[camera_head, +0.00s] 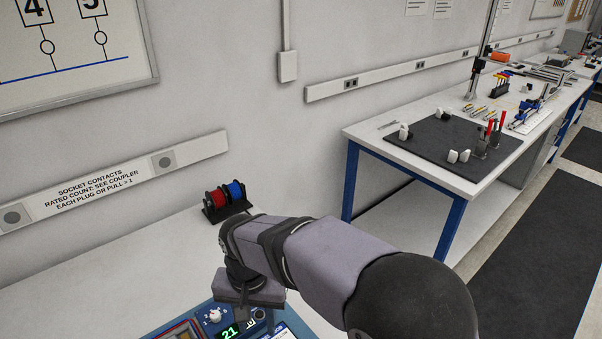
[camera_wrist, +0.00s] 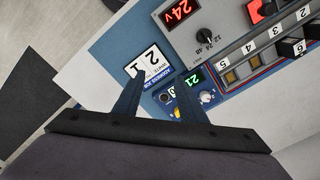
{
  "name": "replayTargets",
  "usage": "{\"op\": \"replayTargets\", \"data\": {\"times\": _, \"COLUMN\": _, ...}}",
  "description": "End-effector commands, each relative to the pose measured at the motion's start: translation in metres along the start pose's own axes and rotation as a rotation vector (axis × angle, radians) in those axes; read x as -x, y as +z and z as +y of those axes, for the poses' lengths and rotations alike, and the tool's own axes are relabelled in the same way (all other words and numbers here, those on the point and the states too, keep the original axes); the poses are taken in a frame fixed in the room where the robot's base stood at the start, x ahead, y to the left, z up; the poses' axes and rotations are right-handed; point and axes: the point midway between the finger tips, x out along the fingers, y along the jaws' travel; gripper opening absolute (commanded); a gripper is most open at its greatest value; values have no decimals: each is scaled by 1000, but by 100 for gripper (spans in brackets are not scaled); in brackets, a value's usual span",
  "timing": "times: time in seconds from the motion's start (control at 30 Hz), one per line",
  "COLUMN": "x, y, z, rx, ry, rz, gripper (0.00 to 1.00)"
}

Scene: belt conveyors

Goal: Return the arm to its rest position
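My arm reaches across the lower middle of the head view and bends down over a blue control panel (camera_head: 195,324). My gripper's fingers show in the wrist view (camera_wrist: 159,80). They stand apart with nothing between them, pointing at the panel (camera_wrist: 128,48). A white card with a large "2 1" (camera_wrist: 150,64) lies ahead of the fingertips, and a green display reading 21 (camera_wrist: 198,76) sits beside the right finger. In the head view my arm's end hides part of the panel, and the fingers are hard to make out. Whether the fingertips touch the panel cannot be told.
A red "24V" display (camera_wrist: 181,10), a black knob (camera_wrist: 205,36) and numbered switches (camera_wrist: 298,46) fill the panel's upper right. A rack of red and blue spools (camera_head: 227,200) stands by the wall. A workbench with a dark mat (camera_head: 425,146) stands to the right.

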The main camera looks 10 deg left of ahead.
Motion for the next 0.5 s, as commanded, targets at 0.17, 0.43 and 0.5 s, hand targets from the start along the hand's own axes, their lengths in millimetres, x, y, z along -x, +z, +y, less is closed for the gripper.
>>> {"op": "replayTargets", "data": {"times": 0.17, "x": -5, "y": -12, "z": 117, "rx": -16, "ry": 1, "rz": 1, "gripper": 38}}
{"op": "replayTargets", "data": {"times": 0.43, "x": -23, "y": 32, "z": 240, "rx": -10, "ry": 3, "rz": 0, "gripper": 38}}
{"op": "replayTargets", "data": {"times": 0.5, "x": -27, "y": 45, "z": 258, "rx": -7, "ry": 3, "rz": -2, "gripper": 38}}
